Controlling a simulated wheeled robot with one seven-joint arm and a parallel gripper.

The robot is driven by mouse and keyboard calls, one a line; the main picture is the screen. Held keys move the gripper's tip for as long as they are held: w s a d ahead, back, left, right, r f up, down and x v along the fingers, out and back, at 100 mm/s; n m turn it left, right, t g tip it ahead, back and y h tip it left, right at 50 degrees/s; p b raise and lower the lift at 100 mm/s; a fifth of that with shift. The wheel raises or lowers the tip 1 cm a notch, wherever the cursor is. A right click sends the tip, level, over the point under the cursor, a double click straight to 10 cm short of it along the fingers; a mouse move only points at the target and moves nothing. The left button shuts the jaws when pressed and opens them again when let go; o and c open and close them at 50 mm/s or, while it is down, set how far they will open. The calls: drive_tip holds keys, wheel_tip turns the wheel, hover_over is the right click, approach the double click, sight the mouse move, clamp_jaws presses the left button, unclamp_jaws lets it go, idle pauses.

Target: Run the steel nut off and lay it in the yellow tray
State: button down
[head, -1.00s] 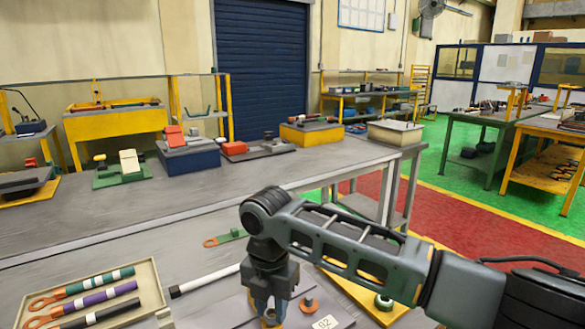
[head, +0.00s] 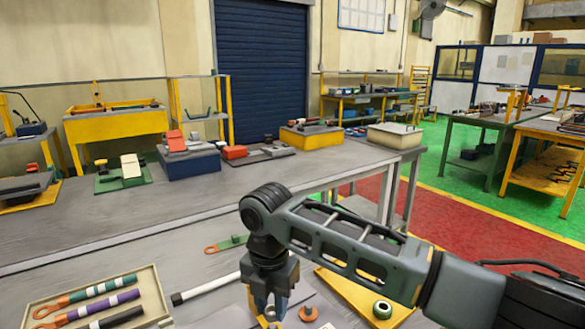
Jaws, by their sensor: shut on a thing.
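My gripper (head: 269,308) points down at the bottom edge of the head view, over the near bench. Its jaws are shut on a small round thing, apparently the steel nut (head: 270,314), seen only in part between the fingertips. Whether it is still on a stud is hidden. A copper-coloured stud or terminal (head: 307,314) stands just right of the fingers, apart from them. A yellow tray (head: 345,290) lies to the right, partly behind my arm. A round pale ring with a dark centre (head: 382,309) is at its right part.
A beige tray (head: 158,297) with several striped cables lies at left. A black-and-white rod (head: 205,288) and a copper-ended green piece (head: 227,243) lie between it and my gripper. A long grey bench (head: 200,220) with fixtures is behind.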

drive_tip(key=shift+r+p, duration=1)
drive_tip(key=shift+r, duration=0.45)
